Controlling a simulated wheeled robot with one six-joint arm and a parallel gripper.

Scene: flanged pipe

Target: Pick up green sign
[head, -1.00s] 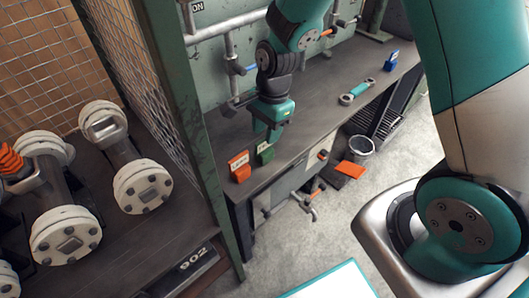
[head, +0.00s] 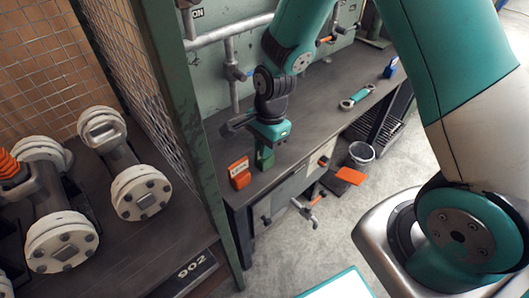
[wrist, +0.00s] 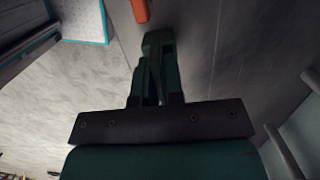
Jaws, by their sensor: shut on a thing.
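The green sign (head: 264,157) stands near the front edge of the grey workbench (head: 310,118) in the head view, just right of an orange sign (head: 239,172). My gripper (head: 267,145) reaches down from above and is shut on the green sign. In the wrist view, the dark green sign (wrist: 158,42) shows at the ends of my gripper's fingers (wrist: 155,75). The fingers cover part of the sign. I cannot tell whether the sign still touches the bench.
The orange sign also shows in the wrist view (wrist: 140,10), close to the green one. A wrench (head: 356,98) and a blue object (head: 391,68) lie farther right on the bench. Pipes (head: 235,75) run behind my arm. A mesh partition (head: 150,85) stands left.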

